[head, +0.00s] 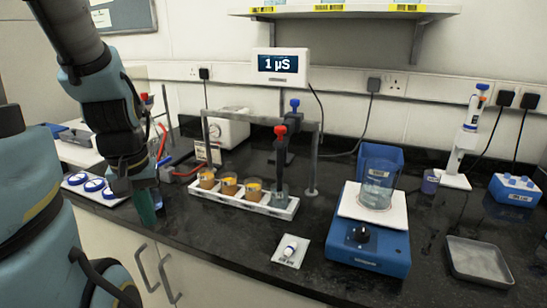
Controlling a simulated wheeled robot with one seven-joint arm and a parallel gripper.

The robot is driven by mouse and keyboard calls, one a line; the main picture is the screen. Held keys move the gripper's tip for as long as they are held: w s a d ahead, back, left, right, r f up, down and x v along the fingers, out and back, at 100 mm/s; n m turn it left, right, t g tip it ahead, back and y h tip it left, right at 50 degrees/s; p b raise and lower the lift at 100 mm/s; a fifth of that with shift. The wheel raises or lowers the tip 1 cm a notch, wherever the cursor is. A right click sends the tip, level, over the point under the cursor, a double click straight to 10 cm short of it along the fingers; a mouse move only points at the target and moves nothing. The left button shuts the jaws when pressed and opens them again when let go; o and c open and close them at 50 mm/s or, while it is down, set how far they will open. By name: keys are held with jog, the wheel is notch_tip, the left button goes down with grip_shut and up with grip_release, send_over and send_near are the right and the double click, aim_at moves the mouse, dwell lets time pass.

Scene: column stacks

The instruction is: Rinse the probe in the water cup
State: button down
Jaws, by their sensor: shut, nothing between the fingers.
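A probe with a red cap (280,132) and a dark body stands upright at the white rack (255,206), its lower end at the clear cup (279,196) at the rack's right end. I cannot tell how deep the tip is in it. A second, blue-capped holder or probe (294,104) is behind it at the grey frame. Three cups with orange-yellow contents (228,184) fill the rest of the rack. My gripper (146,212) points down near the counter's front edge at the left, apart from the probe and rack. It is shut and empty.
A meter (279,66) reads 1 µS. A glass beaker (378,186) stands on a blue stirrer (368,240) at the right. The grey frame (318,150) rises over the rack.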

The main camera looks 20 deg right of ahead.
aim_at(281, 127)
jog(key=c, duration=1.6)
grip_release()
